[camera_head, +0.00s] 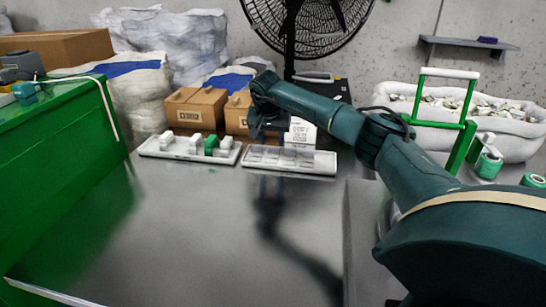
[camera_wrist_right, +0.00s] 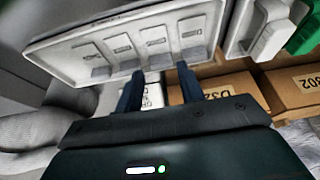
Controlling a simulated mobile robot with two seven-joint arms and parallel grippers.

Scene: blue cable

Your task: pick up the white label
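Several white pieces (camera_head: 167,138) and one green piece (camera_head: 211,144) stand in the left white tray (camera_head: 185,156). I cannot tell which white thing is the white label. A white box with dark print (camera_head: 300,132) stands behind the right tray; part of it shows between my fingers in the wrist view (camera_wrist_right: 153,96). My right gripper (camera_head: 267,136) hangs over the left end of the right tray. In the wrist view its two fingers (camera_wrist_right: 158,80) are apart, with nothing held between them. My left gripper is out of view.
The right tray (camera_head: 318,170) has several flat marked slots; its rim lies close beyond my fingertips in the wrist view (camera_wrist_right: 130,20). Cardboard boxes (camera_head: 196,108) stand behind the trays. A green bin (camera_head: 60,140) is at left. The front of the metal table (camera_head: 170,240) is clear.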

